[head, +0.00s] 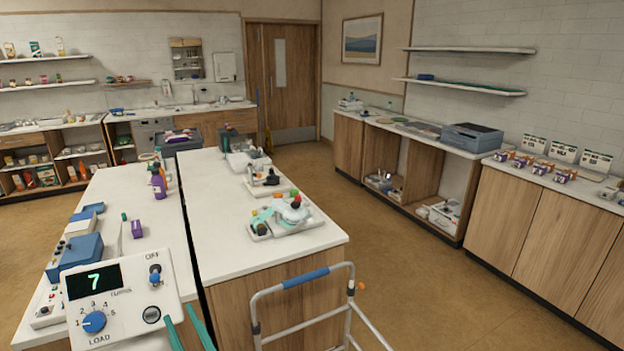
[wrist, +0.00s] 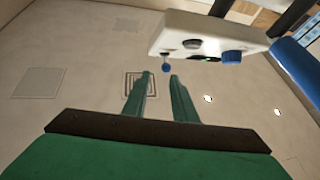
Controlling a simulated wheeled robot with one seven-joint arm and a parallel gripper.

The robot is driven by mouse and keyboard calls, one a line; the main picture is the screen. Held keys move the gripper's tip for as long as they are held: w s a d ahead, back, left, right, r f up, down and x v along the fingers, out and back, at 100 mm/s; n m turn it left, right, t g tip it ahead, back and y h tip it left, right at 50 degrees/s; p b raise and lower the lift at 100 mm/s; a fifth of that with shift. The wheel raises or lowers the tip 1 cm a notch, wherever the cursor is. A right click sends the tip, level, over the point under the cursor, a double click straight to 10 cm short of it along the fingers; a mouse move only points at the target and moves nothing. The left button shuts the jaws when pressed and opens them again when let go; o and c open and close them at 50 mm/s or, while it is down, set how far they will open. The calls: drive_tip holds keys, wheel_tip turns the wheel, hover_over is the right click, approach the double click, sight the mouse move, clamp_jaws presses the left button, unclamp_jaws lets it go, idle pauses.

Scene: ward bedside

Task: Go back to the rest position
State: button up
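My gripper (head: 178,311) shows at the bottom of the head view as two green fingers, just right of a white control box (head: 128,308). In the wrist view my gripper (wrist: 160,75) has its fingers apart with nothing between them. The box carries a display reading 7, a blue load dial (head: 94,322) with its pointer near 1, and a blue toggle (head: 155,275) by the word OFF. In the wrist view the box (wrist: 205,36) is just beyond the fingertips, apparently clear of them. The rest of my arm is hidden.
A walker frame (head: 305,300) with a blue grip stands at the front right. A white-topped counter (head: 215,215) holds trays of items. A purple spray bottle (head: 158,182) and a blue device (head: 78,252) stand on the left counter. The brown floor (head: 440,290) is open on the right.

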drive_tip(key=s+d+f+m+t+h, duration=0.1)
drive_tip(key=s+d+f+m+h, duration=0.4)
drive_tip(key=d+f+m+h, duration=0.3)
drive_tip(key=s+d+f+m+t+h, duration=0.1)
drive_tip(key=s+d+f+m+h, duration=0.5)
drive_tip(key=f, duration=0.5)
drive_tip(key=s+d+f+n+g+h, duration=0.1)
drive_tip(key=s+d+f+n, duration=0.1)
drive_tip(key=s+d, duration=0.5)
drive_tip(key=s+d+f+n+g+h, duration=0.1)
drive_tip(key=s+d+f, duration=0.3)
drive_tip(key=s, duration=0.9)
drive_tip(key=d+n+g, duration=0.1)
drive_tip(key=d, duration=0.2)
drive_tip(key=shift+d+h, duration=0.15)
drive_tip(key=shift+h, duration=0.15)
